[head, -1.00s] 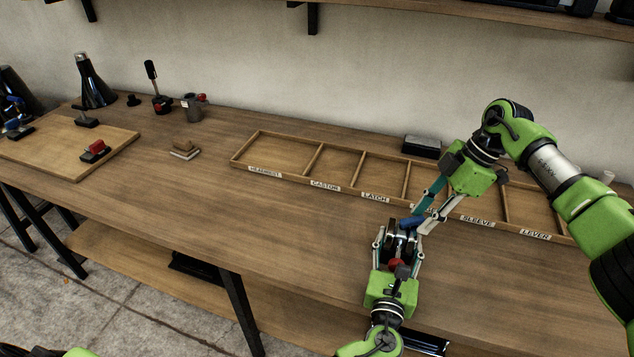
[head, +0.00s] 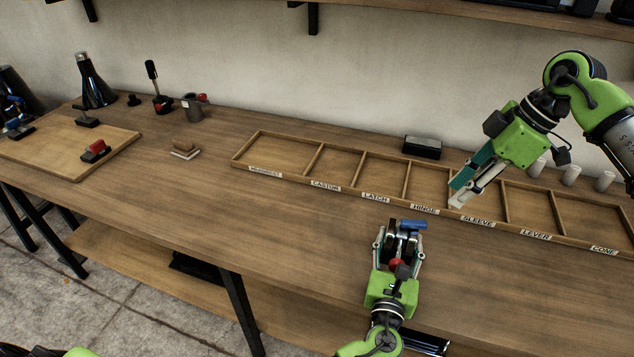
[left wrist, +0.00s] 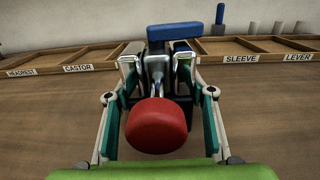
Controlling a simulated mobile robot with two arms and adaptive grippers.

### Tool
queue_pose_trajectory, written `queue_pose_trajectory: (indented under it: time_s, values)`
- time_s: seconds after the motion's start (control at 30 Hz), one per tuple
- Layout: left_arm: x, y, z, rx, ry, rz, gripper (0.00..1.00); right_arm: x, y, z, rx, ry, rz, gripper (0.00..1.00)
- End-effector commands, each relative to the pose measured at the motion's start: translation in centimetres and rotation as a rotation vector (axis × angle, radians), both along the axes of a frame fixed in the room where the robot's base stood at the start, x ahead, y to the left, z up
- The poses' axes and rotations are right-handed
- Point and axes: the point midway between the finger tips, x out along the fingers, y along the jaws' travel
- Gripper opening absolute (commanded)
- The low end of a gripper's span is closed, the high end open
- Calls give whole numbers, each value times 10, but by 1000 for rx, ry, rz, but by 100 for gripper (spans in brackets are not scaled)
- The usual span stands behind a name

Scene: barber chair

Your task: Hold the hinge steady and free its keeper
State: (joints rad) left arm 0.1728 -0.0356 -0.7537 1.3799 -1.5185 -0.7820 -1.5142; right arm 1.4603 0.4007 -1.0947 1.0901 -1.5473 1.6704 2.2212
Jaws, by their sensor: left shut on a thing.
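My left gripper (head: 398,246) is shut on the hinge (head: 391,238), a dark piece with a round red knob (left wrist: 158,125). It holds the hinge in front of the tray. A blue bar (head: 412,224), apparently the keeper, lies across the far end of the hinge; it also shows in the left wrist view (left wrist: 174,31). My right gripper (head: 456,195) looks open and empty, above the tray near the HINGE and SLEEVE compartments, apart from the hinge.
The long wooden tray (head: 334,188) has labelled compartments that look empty. A black box (head: 422,147) and several pale cylinders (head: 571,175) stand behind it. A wooden board (head: 60,150) with small tools lies at the left.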

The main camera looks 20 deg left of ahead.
Motion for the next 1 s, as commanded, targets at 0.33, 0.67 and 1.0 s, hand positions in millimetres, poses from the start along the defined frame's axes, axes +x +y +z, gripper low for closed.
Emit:
queue_pose_trajectory:
  time_s: [0.33,0.67,1.0]
  values:
    - [0,0,0,0,1,0,10,-2,1,1,-40,-213,414,29]
    - [0,0,0,0,0,0,10,-5,5,-3,-91,-413,842,29]
    - [0,0,0,0,0,0,10,-10,10,-8,-152,-595,1295,29]
